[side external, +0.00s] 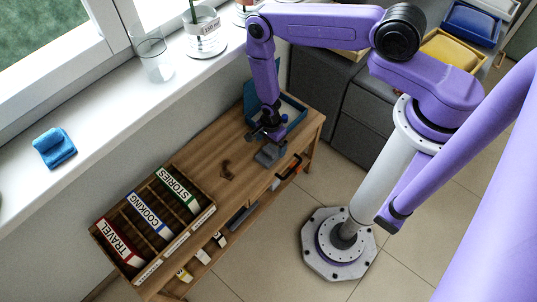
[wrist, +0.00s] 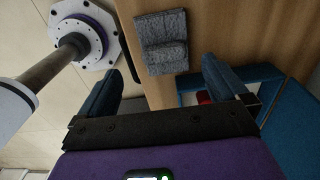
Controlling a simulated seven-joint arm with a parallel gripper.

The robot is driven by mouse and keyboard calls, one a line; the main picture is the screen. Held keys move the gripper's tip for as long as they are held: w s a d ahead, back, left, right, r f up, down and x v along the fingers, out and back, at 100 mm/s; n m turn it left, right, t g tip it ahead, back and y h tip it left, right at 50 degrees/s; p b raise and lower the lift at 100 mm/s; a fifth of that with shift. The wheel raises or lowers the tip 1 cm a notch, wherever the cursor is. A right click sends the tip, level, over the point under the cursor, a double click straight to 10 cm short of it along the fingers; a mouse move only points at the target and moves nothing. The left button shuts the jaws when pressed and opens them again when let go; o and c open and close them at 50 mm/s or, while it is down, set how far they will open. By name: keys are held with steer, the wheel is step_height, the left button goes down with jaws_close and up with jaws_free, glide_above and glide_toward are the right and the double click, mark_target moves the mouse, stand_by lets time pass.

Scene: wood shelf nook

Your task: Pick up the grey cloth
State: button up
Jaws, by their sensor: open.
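The grey cloth (side external: 268,155) lies folded on the wooden shelf unit's top, near its front edge. In the wrist view the grey cloth (wrist: 162,30) shows as a folded textured piece, just beyond my fingertips and roughly centred between them. My gripper (side external: 264,133) is above the wood beside the cloth, pointing down, and looks apart from it. In the wrist view my gripper (wrist: 162,68) has its two fingers spread wide with nothing between them.
A blue tray (side external: 297,122) stands close behind my gripper; a red thing (wrist: 205,97) shows near it. A brown curved object (side external: 227,170) lies left of the cloth. A labelled wooden divider box (side external: 205,190) fills the left end. The windowsill holds a glass (side external: 154,58) and a blue item (side external: 54,148).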

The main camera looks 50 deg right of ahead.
mark_target(269, 149)
steer(key=shift+w+f, duration=0.15)
steer(key=shift+f, duration=1.15)
steer(key=shift+w+f, duration=0.15)
steer(key=shift+f, duration=1.1)
steer(key=c, duration=1.1)
steer(key=shift+r, duration=0.1)
steer(key=shift+c, duration=0.2)
steer(key=shift+r, duration=0.65)
steer(key=s+d+r, duration=0.2)
steer(key=s+r, duration=0.9)
steer(key=s, duration=0.3)
steer(key=shift+r, duration=0.3)
